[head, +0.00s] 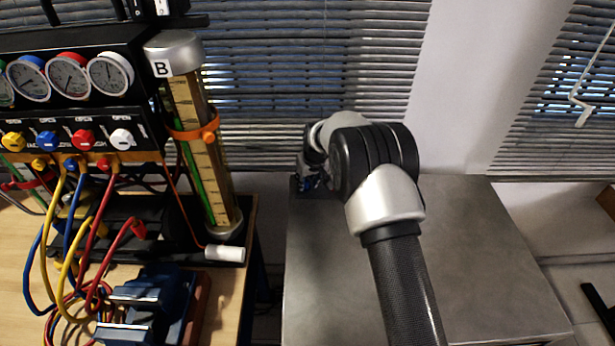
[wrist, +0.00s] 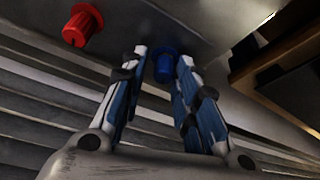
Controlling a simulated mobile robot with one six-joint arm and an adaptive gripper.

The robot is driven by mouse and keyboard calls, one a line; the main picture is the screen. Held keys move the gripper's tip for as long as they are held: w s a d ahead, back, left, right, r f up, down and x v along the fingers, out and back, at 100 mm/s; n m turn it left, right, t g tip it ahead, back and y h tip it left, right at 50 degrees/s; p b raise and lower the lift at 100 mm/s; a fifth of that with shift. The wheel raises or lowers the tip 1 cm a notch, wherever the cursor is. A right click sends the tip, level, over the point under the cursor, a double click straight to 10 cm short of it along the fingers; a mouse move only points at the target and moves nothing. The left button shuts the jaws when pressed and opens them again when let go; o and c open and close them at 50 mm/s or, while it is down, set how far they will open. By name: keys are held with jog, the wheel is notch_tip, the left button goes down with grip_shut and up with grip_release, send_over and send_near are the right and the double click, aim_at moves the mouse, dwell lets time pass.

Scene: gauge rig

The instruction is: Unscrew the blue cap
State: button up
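The blue cap (wrist: 165,64) sits on a grey face at the top middle of the wrist view. My gripper (wrist: 163,58) points at it, with one blue-and-white finger on each side of the cap. The fingers stand apart, and a narrow gap shows on the cap's left. On its right the fingertip lies very close, and I cannot tell whether it touches. In the head view my gripper (head: 309,184) is small and mostly hidden behind my arm, at the grey cabinet's far left corner. I cannot make out this cap there.
A red cap (wrist: 82,25) sits on the same face, left of the blue one. The grey cabinet (head: 480,250) has a bare top. To the left, a bench (head: 225,290) carries a gauge panel (head: 70,130), hoses and a tall cylinder (head: 205,150). Window blinds (head: 260,110) stand behind.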

jog(key=m+h, duration=0.1)
jog(key=m, duration=0.1)
jog(key=shift+a+m, duration=0.1)
jog(key=shift+m, duration=0.2)
jog(key=m+b, duration=0.2)
jog(key=m+h+b, duration=0.1)
jog(key=m+b, duration=0.1)
jog(key=shift+f+h, duration=0.15)
jog(key=shift+h, duration=0.15)
jog(key=m+h+b, duration=0.1)
jog(key=m, duration=0.2)
jog(key=shift+b, duration=0.3)
jog(key=m+g+h, duration=0.1)
jog(key=m, duration=0.3)
jog(key=shift+r+p, duration=0.2)
jog(key=shift+p, duration=0.2)
jog(key=shift+c, duration=0.5)
